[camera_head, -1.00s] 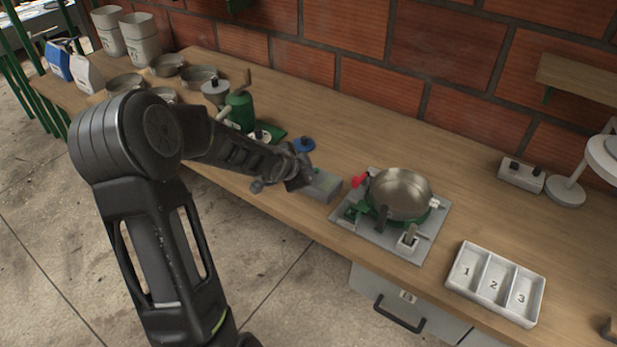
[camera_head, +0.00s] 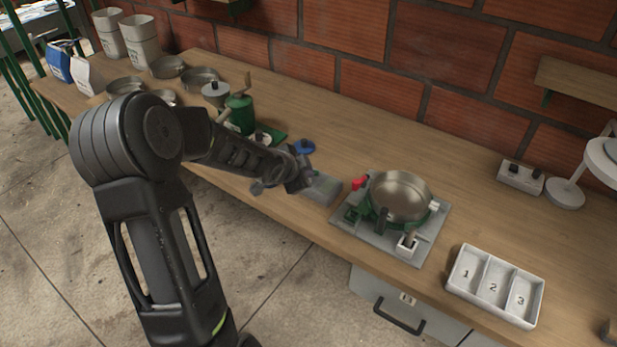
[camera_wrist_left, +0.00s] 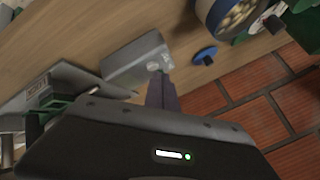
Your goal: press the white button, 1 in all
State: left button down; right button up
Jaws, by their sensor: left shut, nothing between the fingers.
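A small grey box (camera_head: 323,190) sits near the front edge of the wooden bench, and it also shows in the left wrist view (camera_wrist_left: 138,62). My left gripper (camera_head: 303,180) is shut and empty, at the left end of this box. In the left wrist view its closed fingertips (camera_wrist_left: 161,77) are over the box's top, beside a small pale greenish spot. I cannot make out a white button for sure; the fingers may hide it. Whether the fingertips touch the box I cannot tell. My right gripper is not in view.
A steel pan (camera_head: 400,195) on a grey and green stand is right of the box. A blue knob-like piece (camera_head: 304,146) lies behind it. A green grinder (camera_head: 240,112) stands to the left. A white numbered tray (camera_head: 495,286) is at the right. The bench behind the pan is clear.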

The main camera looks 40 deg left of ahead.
pick_arm(q)
jog(key=shift+r, duration=0.45)
notch_tip(320, 180, up, 5)
jog(key=p, duration=0.5)
dwell(0.9)
